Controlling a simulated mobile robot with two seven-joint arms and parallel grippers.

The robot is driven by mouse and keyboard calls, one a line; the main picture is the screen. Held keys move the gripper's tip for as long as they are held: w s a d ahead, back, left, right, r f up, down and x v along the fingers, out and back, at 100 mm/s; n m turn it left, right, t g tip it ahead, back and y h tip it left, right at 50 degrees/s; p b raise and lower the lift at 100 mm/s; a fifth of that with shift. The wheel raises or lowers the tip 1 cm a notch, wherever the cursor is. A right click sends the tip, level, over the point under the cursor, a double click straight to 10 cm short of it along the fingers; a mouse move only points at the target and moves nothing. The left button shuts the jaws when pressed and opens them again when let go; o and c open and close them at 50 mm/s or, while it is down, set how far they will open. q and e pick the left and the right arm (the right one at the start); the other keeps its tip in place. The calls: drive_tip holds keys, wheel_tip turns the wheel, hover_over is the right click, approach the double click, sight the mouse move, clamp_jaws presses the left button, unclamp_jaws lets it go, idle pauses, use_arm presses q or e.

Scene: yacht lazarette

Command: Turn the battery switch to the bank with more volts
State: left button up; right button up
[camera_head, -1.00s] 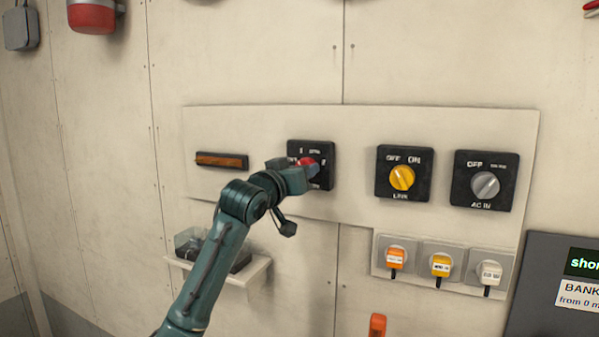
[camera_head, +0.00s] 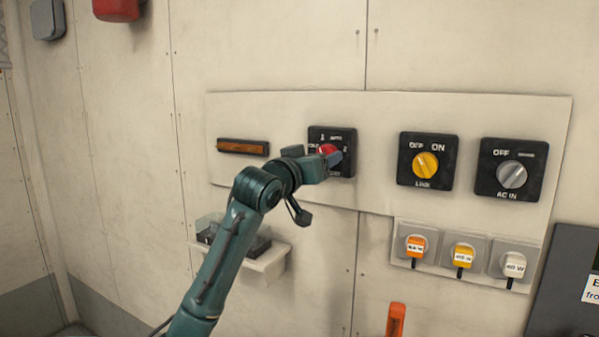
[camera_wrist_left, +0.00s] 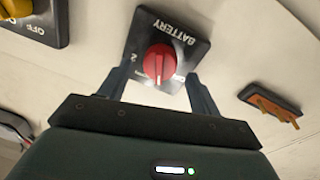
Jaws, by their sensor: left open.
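The battery switch (camera_head: 345,136) is a black square plate with a red round knob (camera_head: 328,150) on the white wall panel. In the left wrist view the plate (camera_wrist_left: 184,37) appears turned over, with BATTERY lettering along one edge and a 2 beside the red knob (camera_wrist_left: 160,58). A pale line on the knob points away from the BATTERY lettering. My left gripper (camera_wrist_left: 158,80) is open, its fingers on either side of the knob; contact cannot be told. In the head view my left gripper (camera_head: 325,164) covers the switch's lower left part. My right gripper is not in view.
To the right are a yellow-knob LINK switch (camera_head: 427,161) and a grey-knob AC IN switch (camera_head: 514,169), with several plugs below. An amber strip (camera_head: 243,147) is to the left. A small shelf (camera_head: 266,264) juts out below. A dark board (camera_head: 568,285) is cut off at lower right.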

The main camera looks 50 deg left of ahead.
use_arm(q)
drive_tip(key=b+v, duration=0.3)
drive_tip(key=v, duration=0.8)
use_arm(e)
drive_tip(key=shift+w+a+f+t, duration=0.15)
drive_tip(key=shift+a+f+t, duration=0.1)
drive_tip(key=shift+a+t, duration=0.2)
use_arm(q)
drive_tip(key=shift+s+d+f, duration=0.1)
